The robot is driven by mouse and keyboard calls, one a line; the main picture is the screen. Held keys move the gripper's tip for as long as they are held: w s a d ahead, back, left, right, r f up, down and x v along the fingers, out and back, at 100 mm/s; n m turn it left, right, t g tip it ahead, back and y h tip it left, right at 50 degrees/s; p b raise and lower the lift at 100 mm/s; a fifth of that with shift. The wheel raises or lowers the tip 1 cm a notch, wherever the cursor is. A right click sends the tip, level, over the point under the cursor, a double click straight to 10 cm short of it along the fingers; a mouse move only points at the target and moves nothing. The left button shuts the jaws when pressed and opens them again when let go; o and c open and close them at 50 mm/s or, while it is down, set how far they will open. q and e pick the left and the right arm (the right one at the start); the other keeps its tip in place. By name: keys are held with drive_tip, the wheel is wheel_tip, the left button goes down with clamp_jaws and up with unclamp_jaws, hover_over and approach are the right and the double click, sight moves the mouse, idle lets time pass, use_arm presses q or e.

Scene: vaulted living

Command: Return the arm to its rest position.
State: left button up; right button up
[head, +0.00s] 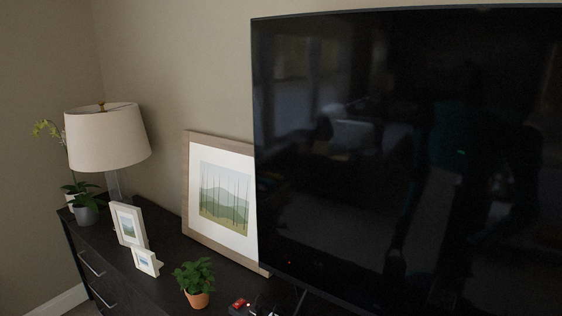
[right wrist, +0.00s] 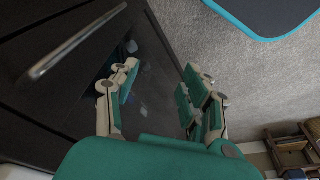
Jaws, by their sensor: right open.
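My right gripper (right wrist: 160,88) shows in the right wrist view, with two green and pale jointed fingers spread apart and nothing between them. It is beside the dark drawer front of the dresser (right wrist: 40,95), close to a long metal handle (right wrist: 78,42). I cannot tell whether the left finger touches the dresser front. The head view shows neither gripper. My left gripper is in no view.
In the head view the dark dresser (head: 150,283) holds a lamp (head: 105,137), small frames (head: 129,224), a leaning picture (head: 224,195), a potted plant (head: 197,299) and a large television (head: 400,150). Grey carpet (right wrist: 235,85) and wooden furniture (right wrist: 290,145) show in the wrist view.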

drive_tip(key=s+d+f+g, duration=0.1)
drive_tip(key=s+d+f, duration=0.2)
drive_tip(key=s+f, duration=1.5)
wheel_tip(320, 180, down, 3)
drive_tip(key=shift+s+d+f+g, duration=0.15)
drive_tip(key=shift+s+f+g, duration=0.05)
drive_tip(key=shift+s+g, duration=0.1)
